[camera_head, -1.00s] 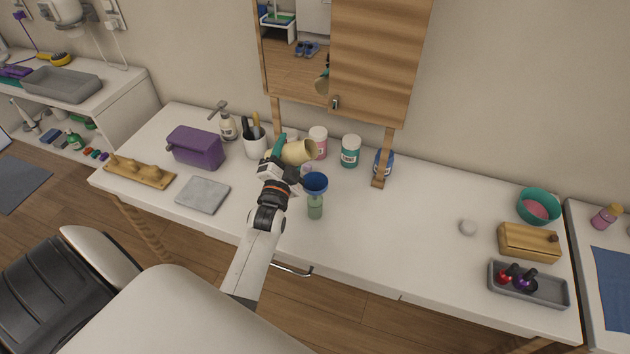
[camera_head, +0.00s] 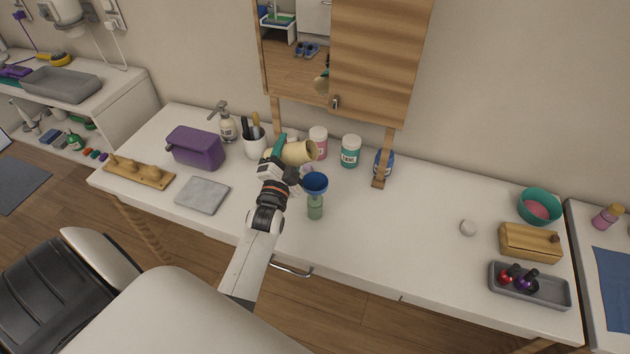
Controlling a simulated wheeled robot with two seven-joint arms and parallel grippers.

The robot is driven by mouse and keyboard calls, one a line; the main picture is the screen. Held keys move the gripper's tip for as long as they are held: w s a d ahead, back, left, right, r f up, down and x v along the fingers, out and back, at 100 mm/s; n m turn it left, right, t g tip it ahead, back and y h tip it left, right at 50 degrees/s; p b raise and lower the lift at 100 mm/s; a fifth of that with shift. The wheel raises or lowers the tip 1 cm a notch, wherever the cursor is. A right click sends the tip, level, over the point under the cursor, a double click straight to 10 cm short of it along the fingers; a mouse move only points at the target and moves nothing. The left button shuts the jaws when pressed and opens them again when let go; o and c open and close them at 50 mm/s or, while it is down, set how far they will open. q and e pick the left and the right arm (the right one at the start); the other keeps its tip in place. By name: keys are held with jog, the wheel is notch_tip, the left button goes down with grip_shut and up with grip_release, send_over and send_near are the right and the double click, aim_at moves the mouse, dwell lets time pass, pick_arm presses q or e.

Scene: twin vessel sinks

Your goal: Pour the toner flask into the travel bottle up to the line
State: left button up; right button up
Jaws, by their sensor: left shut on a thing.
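My left gripper (camera_head: 279,165) is shut on a cream flask (camera_head: 297,152) with a teal part at its upper left. The flask is tilted over on its side, its mouth toward the right, above and a little left of a blue funnel (camera_head: 315,183). The funnel sits in the top of a clear green travel bottle (camera_head: 316,208), which stands upright on the white counter (camera_head: 380,235). I cannot see a stream between flask and funnel. A fill line or level in the bottle is too small to tell. My right gripper is not in view.
Behind stand a pink-labelled jar (camera_head: 318,141), a teal jar (camera_head: 350,151), a blue jar (camera_head: 384,161) by a wooden cabinet leg, and a brush cup (camera_head: 255,140). A purple box (camera_head: 197,149) and grey slab (camera_head: 203,195) lie left.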

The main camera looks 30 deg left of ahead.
pick_arm(q)
jog(key=shift+m+b, duration=0.3)
jog(key=shift+m, duration=0.3)
dwell(0.8)
jog(key=shift+r+m+t+h, duration=0.3)
jog(key=shift+r+m+h, duration=0.2)
jog(key=shift+m, duration=0.4)
dwell(2.0)
